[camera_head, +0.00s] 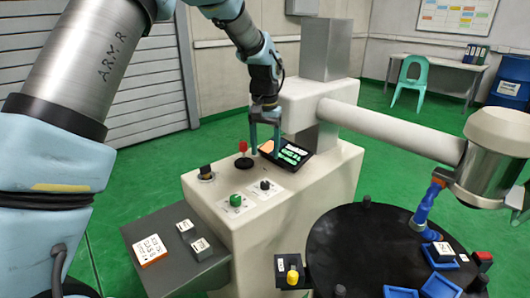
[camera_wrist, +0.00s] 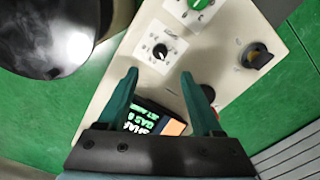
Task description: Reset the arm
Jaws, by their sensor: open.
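My gripper (camera_head: 266,153) is open above the cream machine cabinet (camera_head: 215,200), its teal fingers pointing down. The head view shows it over the near left part of a black panel (camera_head: 290,154) with green lettering. In the wrist view the gripper (camera_wrist: 159,74) has nothing between its fingertips. The panel (camera_wrist: 148,120) shows between the fingers, partly covered by them. I cannot tell the exact height of the fingertips above the cabinet.
A red-topped lever (camera_head: 243,148) stands just left of my gripper. A thick horizontal cylinder (camera_head: 390,130) runs right, above a round black table (camera_head: 340,245). Green floor is open behind.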

